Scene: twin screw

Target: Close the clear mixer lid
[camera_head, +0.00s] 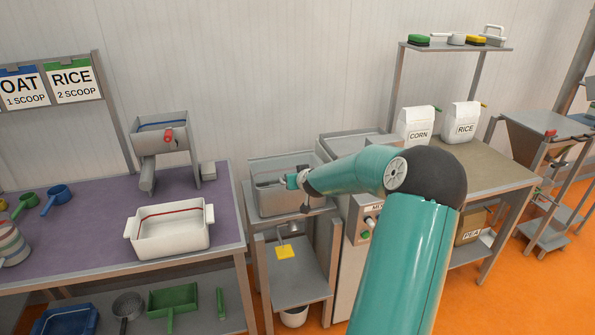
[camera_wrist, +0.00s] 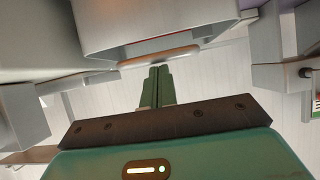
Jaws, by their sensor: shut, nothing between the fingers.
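The mixer (camera_head: 268,203) is a grey open-topped metal box on a stand in the middle of the head view. My gripper (camera_head: 290,181) is at its front upper edge, with my teal arm reaching in from the right and hiding part of it. I cannot clearly make out the clear lid in the head view. In the wrist view a pale curved panel, perhaps the lid (camera_wrist: 150,22), has a tan bar (camera_wrist: 160,57) along its edge. My gripper's green fingers (camera_wrist: 158,72) are together and empty, tips just short of the bar. I cannot tell whether they touch it.
A purple-topped table (camera_head: 90,235) with a white tray (camera_head: 170,240) stands left of the mixer. A control box with a green button (camera_head: 365,236) is at its right. A bench (camera_head: 490,170) with corn and rice bags is further right. Grey brackets (camera_wrist: 283,77) flank my gripper.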

